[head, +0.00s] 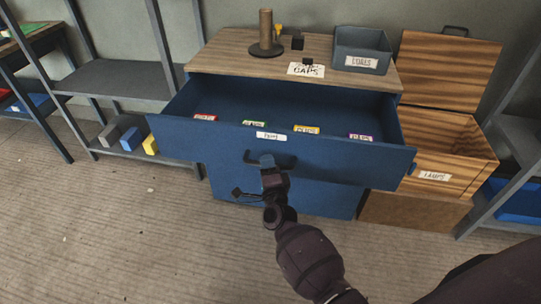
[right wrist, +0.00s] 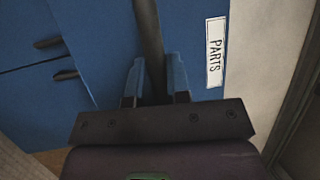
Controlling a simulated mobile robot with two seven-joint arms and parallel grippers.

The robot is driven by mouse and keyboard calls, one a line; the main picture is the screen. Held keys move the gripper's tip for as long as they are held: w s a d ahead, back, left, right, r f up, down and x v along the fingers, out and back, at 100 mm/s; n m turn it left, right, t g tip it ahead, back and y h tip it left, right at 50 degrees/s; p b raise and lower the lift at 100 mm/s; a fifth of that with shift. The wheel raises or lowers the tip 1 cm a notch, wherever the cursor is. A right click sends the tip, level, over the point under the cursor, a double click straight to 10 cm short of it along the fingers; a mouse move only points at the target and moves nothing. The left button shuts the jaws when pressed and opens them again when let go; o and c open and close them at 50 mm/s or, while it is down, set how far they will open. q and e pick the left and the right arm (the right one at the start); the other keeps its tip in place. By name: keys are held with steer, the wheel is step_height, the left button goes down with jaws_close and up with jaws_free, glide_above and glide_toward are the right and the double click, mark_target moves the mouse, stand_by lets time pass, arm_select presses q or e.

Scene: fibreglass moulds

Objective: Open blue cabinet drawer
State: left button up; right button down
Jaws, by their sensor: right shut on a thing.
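The blue cabinet (head: 215,175) has a wooden top, and its top drawer (head: 340,158) is pulled well out, with its inside showing. Several coloured labels lie inside along the drawer's front. My right gripper (head: 266,161) is at the dark bar handle (head: 286,161) in the middle of the drawer front. In the right wrist view my right gripper (right wrist: 158,75) has its two blue-grey fingers on either side of the handle (right wrist: 150,45), shut on it. The PARTS label (right wrist: 215,52) is beside it. My left gripper is not in view.
On the cabinet top are a brown post on a round base (head: 266,35), a COILS bin (head: 362,50) and a GAPS card (head: 306,69). An open wooden LAMPS crate (head: 470,150) stands close on the right. A grey shelf (head: 110,80) is at left. The floor in front is clear.

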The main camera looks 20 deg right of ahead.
steer(key=s+a, duration=0.2)
steer(key=s, duration=0.1)
steer(key=s+a+p, duration=0.1)
steer(key=s, duration=0.1)
steer(key=shift+a, duration=0.15)
steer(key=c, duration=1.1)
jaws_free()
steer(key=v, duration=1)
steer(key=shift+s, duration=0.3)
steer(key=shift+a+f, duration=0.1)
